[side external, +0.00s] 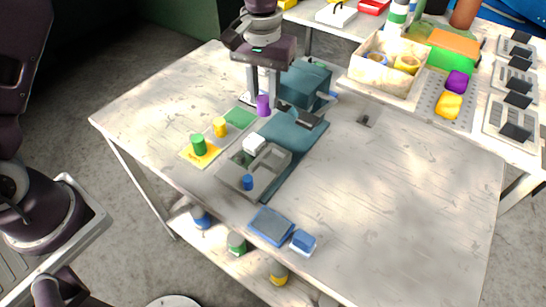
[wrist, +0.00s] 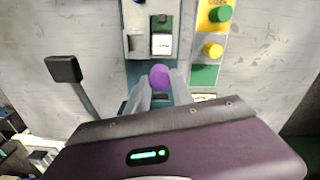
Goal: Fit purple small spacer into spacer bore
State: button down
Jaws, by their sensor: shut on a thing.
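The purple small spacer (side external: 263,105) is a short cylinder held upright between the fingertips of my gripper (side external: 262,97). In the wrist view the purple spacer (wrist: 160,75) shows its round end between the two pale fingers of my gripper (wrist: 160,84). My gripper is shut on it, beside the far end of the green pad (side external: 240,117). A grey fixture block (side external: 269,180) with square recesses lies nearer the table's front, on a teal plate (side external: 305,147). A white block (side external: 254,144) and a blue cylinder (side external: 247,182) are on the fixture. I cannot make out the spacer bore.
A yellow cylinder (side external: 220,127) and a green cylinder (side external: 199,145) stand on the coloured strip left of the fixture. A teal machine (side external: 305,85) stands behind my gripper. A black-ended lever (wrist: 62,68) is at left in the wrist view. The table's right side is mostly clear.

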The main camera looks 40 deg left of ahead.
jog(key=s+d+n, duration=0.3)
jog(key=d+n, duration=0.1)
jog(key=n, duration=0.5)
send_over(274, 161)
notch_tip(274, 161, down, 9)
jog(key=shift+f, duration=0.1)
jog(key=shift+f, duration=0.1)
jog(key=c, duration=1.1)
grip_release()
